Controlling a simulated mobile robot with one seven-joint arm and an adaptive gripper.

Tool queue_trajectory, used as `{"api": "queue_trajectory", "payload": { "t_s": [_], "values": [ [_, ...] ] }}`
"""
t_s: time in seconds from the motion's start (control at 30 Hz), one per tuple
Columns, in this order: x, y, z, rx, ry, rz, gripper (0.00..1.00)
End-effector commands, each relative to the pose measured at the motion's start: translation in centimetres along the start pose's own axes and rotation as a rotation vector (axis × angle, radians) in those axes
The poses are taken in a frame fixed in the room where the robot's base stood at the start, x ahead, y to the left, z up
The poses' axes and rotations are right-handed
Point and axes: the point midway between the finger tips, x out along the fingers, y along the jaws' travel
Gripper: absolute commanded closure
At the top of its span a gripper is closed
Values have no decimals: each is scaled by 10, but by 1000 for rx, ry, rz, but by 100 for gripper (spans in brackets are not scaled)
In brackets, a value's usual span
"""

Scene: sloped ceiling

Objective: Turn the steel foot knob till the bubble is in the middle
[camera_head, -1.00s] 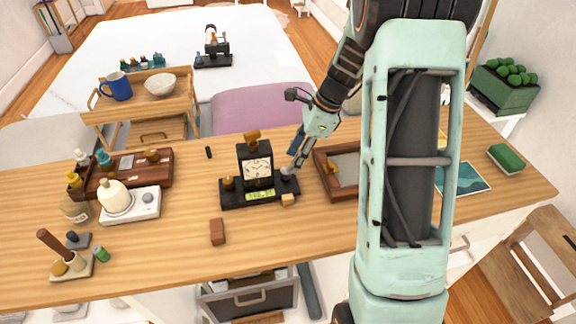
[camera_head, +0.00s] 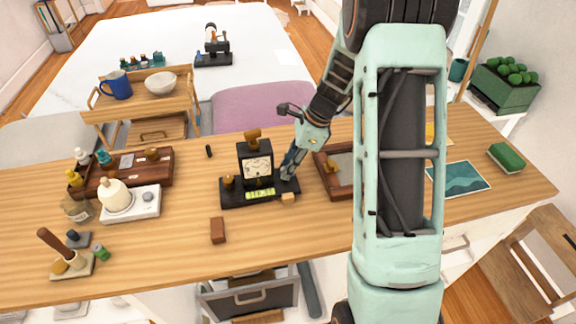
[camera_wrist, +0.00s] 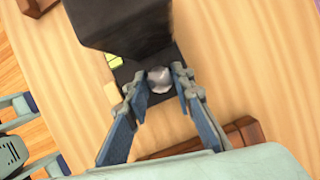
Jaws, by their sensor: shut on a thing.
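The black levelling instrument (camera_head: 256,169) stands on the wooden desk with a dial face and a brass knob on top. A yellow-green bubble vial (camera_head: 259,194) lies along the front of its base; the bubble's exact place is too small to tell. A brass foot knob (camera_head: 229,182) is at the base's left end. The steel foot knob (camera_wrist: 159,79) shows as a round silver top in the wrist view, between my fingers. My gripper (camera_wrist: 160,90) is shut on it. In the head view my gripper (camera_head: 290,170) reaches down at the base's right end and hides the steel knob.
A wooden tray (camera_head: 327,187) lies close to the right of my gripper. A small brown block (camera_head: 217,230) lies in front of the instrument, and a small tan block (camera_head: 288,198) touches its base's front right. The desk's front middle is mostly clear.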

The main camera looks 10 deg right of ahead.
Motion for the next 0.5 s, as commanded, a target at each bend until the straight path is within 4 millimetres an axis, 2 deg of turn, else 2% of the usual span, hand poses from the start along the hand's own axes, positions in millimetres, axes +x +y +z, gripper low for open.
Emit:
{"api": "queue_trajectory", "payload": {
  "t_s": [0.17, 0.5],
  "values": [
    [0, 0, 0, -27, 0, 13, 100],
    [0, -2, 0, -273, -1, 114, 100]
  ]
}}
